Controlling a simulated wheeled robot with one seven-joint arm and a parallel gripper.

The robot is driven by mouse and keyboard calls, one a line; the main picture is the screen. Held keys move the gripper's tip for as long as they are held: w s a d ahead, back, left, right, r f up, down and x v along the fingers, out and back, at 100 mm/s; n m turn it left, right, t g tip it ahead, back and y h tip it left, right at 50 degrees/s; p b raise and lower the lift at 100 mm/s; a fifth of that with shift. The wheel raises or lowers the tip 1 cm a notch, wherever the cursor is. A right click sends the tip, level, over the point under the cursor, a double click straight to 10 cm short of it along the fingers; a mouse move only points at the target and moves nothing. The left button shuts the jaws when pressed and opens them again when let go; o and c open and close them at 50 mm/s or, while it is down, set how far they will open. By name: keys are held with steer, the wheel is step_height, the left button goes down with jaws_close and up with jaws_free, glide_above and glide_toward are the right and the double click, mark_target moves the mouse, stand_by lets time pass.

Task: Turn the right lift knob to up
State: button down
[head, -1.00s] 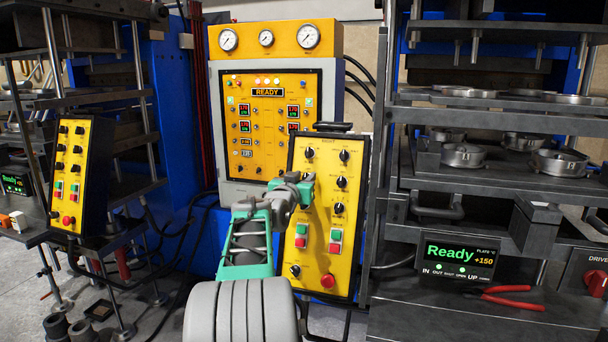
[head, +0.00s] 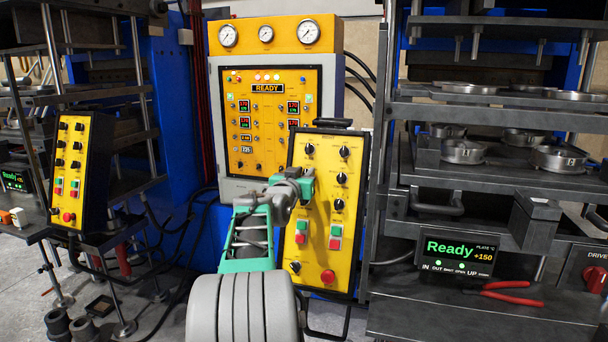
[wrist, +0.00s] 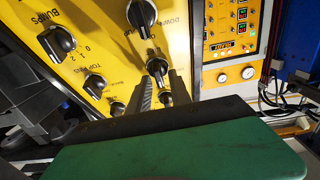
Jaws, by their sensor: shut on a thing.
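My gripper (head: 306,180) reaches the left column of knobs on the right yellow control panel (head: 319,255). It hides part of that column in the head view. In the wrist view the fingers (wrist: 161,82) straddle a black knob (wrist: 157,68) and are shut on it. The word DOWN shows near it, but its full label is not readable. Another black knob (wrist: 141,14) sits beyond it, and a BUMPS knob (wrist: 58,42) is to the left. The press display (head: 456,256) reads Ready and +150, with a green dot near OUT.
Green and red buttons (head: 335,237) and a red round button (head: 328,276) lie low on the panel. The press shelves (head: 480,180) stand close on the right. Red-handled pliers (head: 512,295) lie on the lower table. A second yellow panel (head: 73,165) is at left.

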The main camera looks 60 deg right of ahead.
steer(key=shift+f+b, duration=0.15)
steer(key=shift+b, duration=0.15)
steer(key=shift+f+m+g+b, duration=0.2)
steer(key=shift+m+g+b, duration=0.3)
steer(key=shift+m+b, duration=0.65)
steer(key=m+g+b, duration=0.1)
steer(key=m+b, duration=0.1)
steer(key=m, duration=0.1)
steer(key=shift+r+m+g+b, duration=0.15)
steer(key=shift+m+g+b, duration=0.25)
steer(key=shift+m+b, duration=0.4)
steer(key=shift+s+m+g+y, duration=0.1)
steer(key=shift+m+g+y, duration=0.2)
steer(key=shift+m, duration=0.8)
steer(key=shift+m+g+y, duration=0.2)
steer(key=shift+m+g, duration=0.2)
steer(key=shift+m, duration=0.65)
steer(key=c, duration=1.5)
jaws_free()
steer(key=shift+r, duration=0.1)
steer(key=shift+a, duration=0.15)
